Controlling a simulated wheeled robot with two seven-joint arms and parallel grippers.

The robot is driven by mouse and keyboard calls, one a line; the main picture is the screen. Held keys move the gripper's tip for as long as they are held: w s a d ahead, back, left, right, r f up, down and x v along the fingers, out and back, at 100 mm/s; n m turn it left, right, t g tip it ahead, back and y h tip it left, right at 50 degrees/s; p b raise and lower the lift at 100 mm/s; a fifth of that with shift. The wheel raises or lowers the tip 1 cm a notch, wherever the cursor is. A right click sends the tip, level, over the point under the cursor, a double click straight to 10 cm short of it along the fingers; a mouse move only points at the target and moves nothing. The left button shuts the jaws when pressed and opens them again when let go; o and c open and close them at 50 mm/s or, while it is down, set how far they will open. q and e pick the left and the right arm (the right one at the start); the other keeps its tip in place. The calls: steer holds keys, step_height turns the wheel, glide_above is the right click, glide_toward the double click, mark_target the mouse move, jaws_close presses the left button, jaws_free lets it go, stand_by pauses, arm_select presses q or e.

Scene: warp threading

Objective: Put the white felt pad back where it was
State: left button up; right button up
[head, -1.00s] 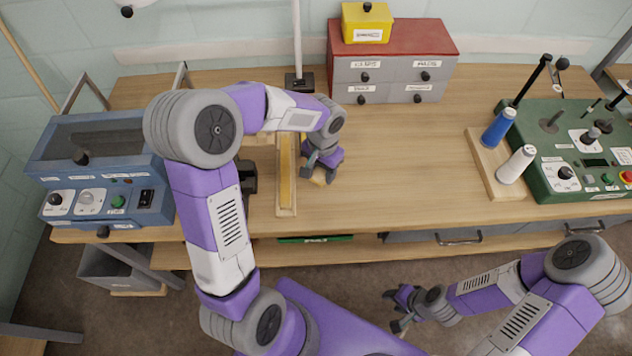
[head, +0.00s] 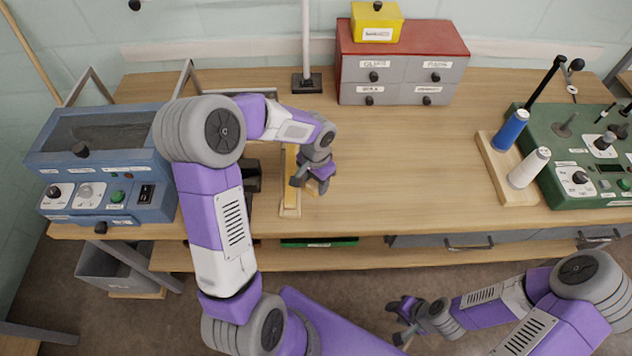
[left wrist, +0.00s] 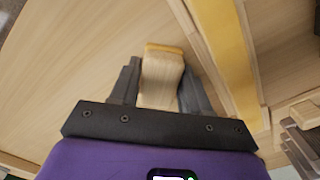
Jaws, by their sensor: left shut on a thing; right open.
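I cannot pick out a white felt pad for certain in either view. My left gripper (head: 311,184) is shut on a small pale wooden block with a yellow edge (left wrist: 162,78). The block sits between the two fingers in the left wrist view, and in the head view it is mostly hidden by the gripper. The gripper is just right of a long wooden holder with a yellow strip (head: 291,188), over the table. I cannot tell whether the block touches the table. My right gripper (head: 396,322) is open and empty, in front of the table.
A blue machine (head: 110,165) stands left and a grey drawer box with a red top (head: 405,75) at the back, a yellow box (head: 377,22) on it. Blue and white spools (head: 528,167) stand right, by a green control panel (head: 590,160). The table's middle is clear.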

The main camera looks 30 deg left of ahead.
arm_select(q)
steer(key=shift+f, duration=0.15)
steer(key=o, duration=1)
steer(key=shift+r, duration=0.45)
step_height(320, 180, up, 12)
steer(key=p, duration=0.2)
steer(key=shift+f+p, duration=0.2)
steer(key=shift+p, duration=0.2)
